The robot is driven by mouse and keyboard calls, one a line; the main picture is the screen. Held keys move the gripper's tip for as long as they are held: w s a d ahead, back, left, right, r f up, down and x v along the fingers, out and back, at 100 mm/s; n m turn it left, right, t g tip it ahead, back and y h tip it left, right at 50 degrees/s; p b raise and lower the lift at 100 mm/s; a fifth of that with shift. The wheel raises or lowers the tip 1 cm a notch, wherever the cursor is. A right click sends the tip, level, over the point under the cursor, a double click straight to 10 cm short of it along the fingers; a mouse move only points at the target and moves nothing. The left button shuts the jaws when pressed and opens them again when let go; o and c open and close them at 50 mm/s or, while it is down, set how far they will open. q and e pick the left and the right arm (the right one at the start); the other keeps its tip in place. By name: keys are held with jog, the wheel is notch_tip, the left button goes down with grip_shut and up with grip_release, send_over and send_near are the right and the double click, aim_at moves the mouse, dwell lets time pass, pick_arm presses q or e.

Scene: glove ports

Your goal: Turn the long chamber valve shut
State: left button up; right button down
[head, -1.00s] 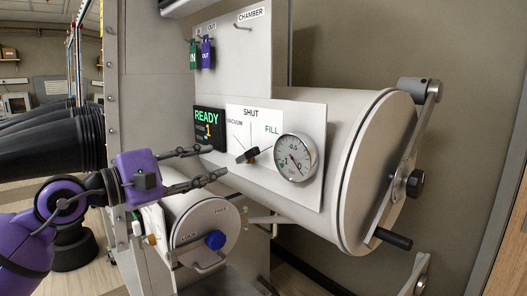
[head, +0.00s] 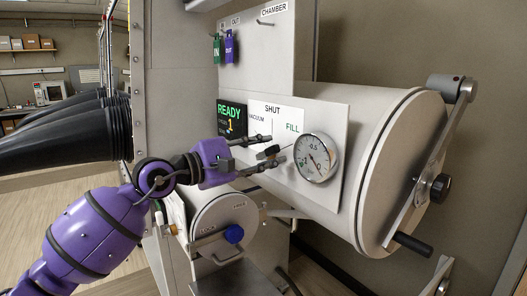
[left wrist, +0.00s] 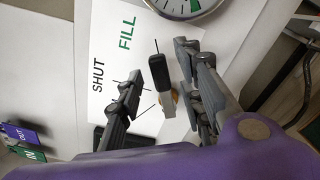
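The long chamber valve is a small lever with a black grip (head: 271,150) on a white panel (head: 336,112) marked VACUUM, SHUT and FILL. In the left wrist view its black grip (left wrist: 158,72) and grey arm rise from a brass-coloured hub, leaning toward the FILL side. My left gripper (head: 275,150) is at the valve, open, one finger above the grip and one below. In the left wrist view the lever stands between the open fingers (left wrist: 158,85), with gaps visible on both sides. The hub is partly hidden. My right gripper is out of view.
A round gauge (head: 316,157) sits just right of the valve. The long chamber (head: 375,120) ends in a door with a clamp bar and black handle (head: 413,243). A small chamber door (head: 222,222) with a blue knob lies below. Green and purple tags hang above; black gloves (head: 70,130) stick out left.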

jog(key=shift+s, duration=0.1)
pick_arm(q)
grip_shut()
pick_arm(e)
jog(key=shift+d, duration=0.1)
